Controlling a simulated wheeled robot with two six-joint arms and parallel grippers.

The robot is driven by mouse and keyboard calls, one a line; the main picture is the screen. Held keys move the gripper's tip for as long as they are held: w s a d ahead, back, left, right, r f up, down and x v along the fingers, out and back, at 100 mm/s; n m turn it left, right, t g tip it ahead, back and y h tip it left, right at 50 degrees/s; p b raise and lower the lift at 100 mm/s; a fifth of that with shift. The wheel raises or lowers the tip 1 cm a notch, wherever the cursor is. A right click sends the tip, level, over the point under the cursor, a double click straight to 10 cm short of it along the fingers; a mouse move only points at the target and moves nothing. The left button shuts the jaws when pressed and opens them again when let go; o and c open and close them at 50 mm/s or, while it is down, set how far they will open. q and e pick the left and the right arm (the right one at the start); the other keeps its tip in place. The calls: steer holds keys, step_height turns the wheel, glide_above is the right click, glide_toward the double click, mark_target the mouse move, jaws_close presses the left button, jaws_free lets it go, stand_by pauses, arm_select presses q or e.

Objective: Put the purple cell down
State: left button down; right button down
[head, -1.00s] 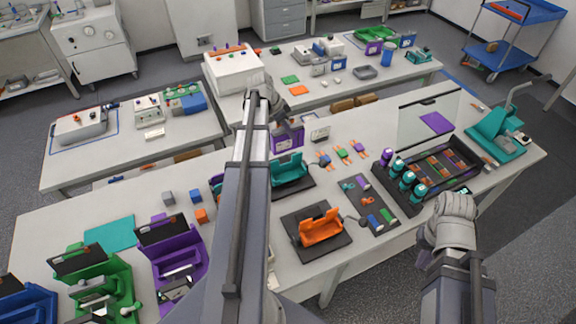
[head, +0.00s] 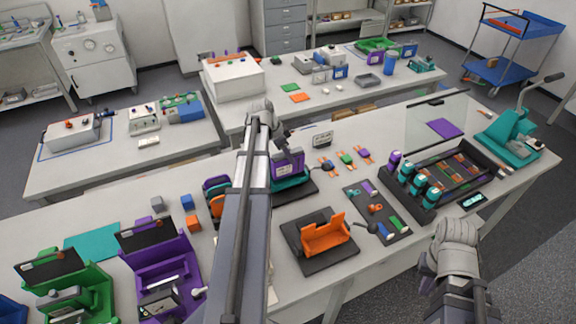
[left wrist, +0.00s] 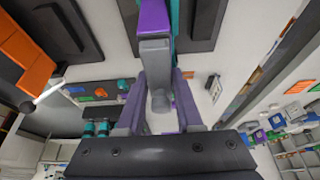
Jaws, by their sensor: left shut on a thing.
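My left gripper (head: 285,150) is shut on the purple cell (head: 288,165), which is upright at the teal cradle (head: 290,182) on its dark base. The cell appears low against the cradle; I cannot tell whether it rests on it. In the left wrist view the gripper's two fingers (left wrist: 160,108) point up the picture. A purple part (left wrist: 154,16) shows beyond a grey block, beside a teal edge (left wrist: 175,14). My left arm hides part of the table. My right arm's grey end (head: 457,235) is at the table's front right edge; its fingertips are not distinct.
An orange cradle (head: 325,236) on a dark base stands in front. A dark mat (head: 372,215) with small parts lies right of it. A dark tray (head: 420,172) with several teal cells, a clear screen (head: 410,125) and a teal press (head: 508,140) stand further right.

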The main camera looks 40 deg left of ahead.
mark_target(288, 162)
arm_select(q)
steer(key=shift+f+b, duration=1.75)
steer(key=shift+f, duration=0.15)
steer(key=shift+f, duration=0.1)
steer(key=shift+f, duration=0.1)
steer(key=c, duration=0.6)
jaws_free()
steer(key=shift+o, duration=0.2)
steer(key=shift+p+v, duration=0.65)
steer(key=shift+v, duration=0.25)
steer(key=p+v, duration=0.9)
steer(key=v, duration=0.1)
steer(key=shift+s+r+p, duration=0.1)
steer(key=shift+r+p, duration=0.2)
steer(key=shift+p, duration=0.1)
